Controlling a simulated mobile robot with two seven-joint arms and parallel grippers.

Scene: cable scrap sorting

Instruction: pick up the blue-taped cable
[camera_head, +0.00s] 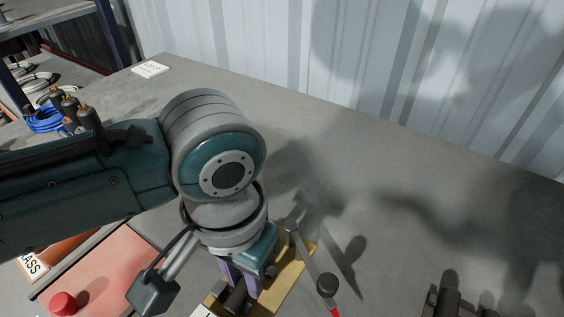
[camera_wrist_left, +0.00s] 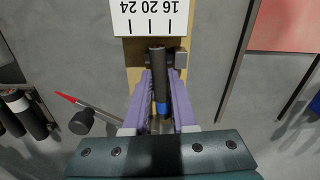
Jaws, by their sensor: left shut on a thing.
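The blue-taped cable (camera_wrist_left: 158,58) is a short, thick black piece with a band of blue tape (camera_wrist_left: 164,122), seen in the left wrist view. My left gripper (camera_wrist_left: 160,85) is shut on it, with one purple finger on each side. In the head view the gripper (camera_head: 238,284) points down over a yellow-tan gauge (camera_head: 289,272), and the dark cable (camera_head: 236,298) shows between the fingers. The cable lies along the gauge in the wrist view, its far end near a white scale label (camera_wrist_left: 150,16). I cannot tell whether it touches the gauge. My right gripper is not in view.
A lever with a black knob (camera_head: 327,285) and red tip sticks out beside the gauge. A red mat (camera_head: 110,262) with a red button (camera_head: 64,303) lies left. Dark cable pieces (camera_head: 449,298) lie at lower right. The grey table (camera_head: 330,130) is clear towards the corrugated wall.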

